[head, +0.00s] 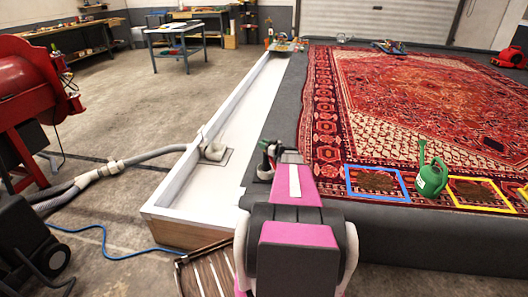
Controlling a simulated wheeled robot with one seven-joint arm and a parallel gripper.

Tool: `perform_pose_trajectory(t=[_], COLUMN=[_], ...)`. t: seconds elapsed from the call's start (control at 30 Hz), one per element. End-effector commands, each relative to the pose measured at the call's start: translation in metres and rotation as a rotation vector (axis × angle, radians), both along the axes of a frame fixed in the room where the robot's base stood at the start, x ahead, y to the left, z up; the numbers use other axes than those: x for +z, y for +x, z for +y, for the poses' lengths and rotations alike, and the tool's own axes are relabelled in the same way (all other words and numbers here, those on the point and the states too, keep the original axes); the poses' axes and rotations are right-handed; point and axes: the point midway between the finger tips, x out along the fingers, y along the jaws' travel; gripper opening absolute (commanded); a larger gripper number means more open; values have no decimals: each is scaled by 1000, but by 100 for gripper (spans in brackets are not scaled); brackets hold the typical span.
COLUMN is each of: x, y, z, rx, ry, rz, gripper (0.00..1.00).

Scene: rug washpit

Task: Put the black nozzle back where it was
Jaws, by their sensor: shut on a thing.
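My gripper (268,158) is at the end of my pink and grey arm, over the right side of the white trough by the grey edge of the rug bed. It is shut on a small dark thing (272,147), which looks like the black nozzle. The thing is small and partly hidden by the gripper, so its exact shape and tilt cannot be told.
A white trough (222,125) runs away from me, with a drain and grey hose (150,155) at its left. Small items lie at its far end (285,46). A red rug (400,85) bears blue (349,180) and yellow (452,192) frames and a green watering can (431,180).

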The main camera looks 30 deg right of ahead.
Motion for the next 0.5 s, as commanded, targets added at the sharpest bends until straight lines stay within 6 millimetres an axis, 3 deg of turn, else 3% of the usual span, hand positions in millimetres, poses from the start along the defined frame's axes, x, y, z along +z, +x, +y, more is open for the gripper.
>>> perform_pose_trajectory(t=[0.1,0.5], x=[-7,-47], y=[10,10], z=[-7,-7], rx=[0,0], ry=[0,1], rz=[-1,0], gripper=[0,0])
